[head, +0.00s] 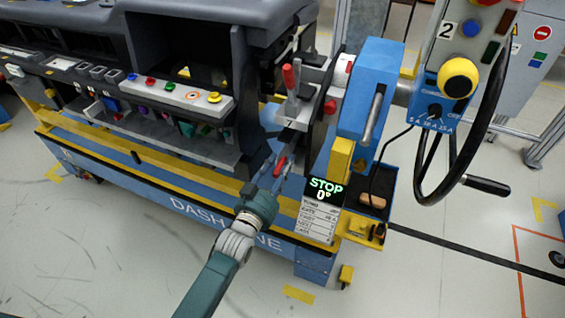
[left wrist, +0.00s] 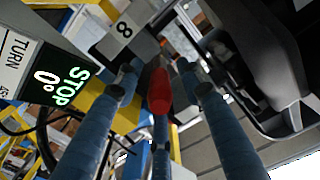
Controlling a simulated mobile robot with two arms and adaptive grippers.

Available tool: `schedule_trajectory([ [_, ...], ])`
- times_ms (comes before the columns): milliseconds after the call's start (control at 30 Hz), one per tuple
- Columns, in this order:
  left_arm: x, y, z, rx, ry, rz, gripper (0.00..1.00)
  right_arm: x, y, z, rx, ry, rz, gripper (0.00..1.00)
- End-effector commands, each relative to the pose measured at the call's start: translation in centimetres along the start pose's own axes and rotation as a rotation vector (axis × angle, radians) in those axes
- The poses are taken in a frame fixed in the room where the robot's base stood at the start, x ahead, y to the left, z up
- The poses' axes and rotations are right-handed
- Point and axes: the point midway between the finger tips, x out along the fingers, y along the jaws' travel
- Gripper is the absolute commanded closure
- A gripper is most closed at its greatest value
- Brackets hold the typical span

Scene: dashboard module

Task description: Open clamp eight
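The red handle (left wrist: 159,90) beside a grey plate marked 8 (left wrist: 124,30) shows in the middle of the left wrist view. I take it to be clamp eight's handle. My left gripper (left wrist: 163,82) has its blue fingers spread around the handle, with gaps at both sides. In the head view a red handle (head: 279,167) shows at the tip of my left gripper (head: 271,178), low beside the dashboard frame's end. The fingers and the clamp's body are partly hidden there. My right gripper is in neither view.
More red clamp handles (head: 288,77) stand above. The STOP 0° display (head: 326,188) is close on the right. A blue column (head: 367,90) and a black handwheel (head: 425,185) stand further right. The yellow rail (head: 150,160) runs along the left. Open floor lies in front.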

Motion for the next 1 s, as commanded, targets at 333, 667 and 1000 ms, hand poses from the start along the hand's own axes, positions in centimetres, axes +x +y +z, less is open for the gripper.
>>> schedule_trajectory([
  [333, 1.1, 0.1, 0.0, -0.001, 0.000, 0.001, 0.62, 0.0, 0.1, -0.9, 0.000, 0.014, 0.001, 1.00],
  [667, 1.0, 0.1, 0.0, -0.001, 0.000, 0.001, 1.00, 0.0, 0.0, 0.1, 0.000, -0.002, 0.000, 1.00],
  [1000, 1.0, -0.1, -0.6, -0.001, -0.023, 0.005, 1.00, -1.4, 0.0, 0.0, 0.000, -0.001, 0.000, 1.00],
])
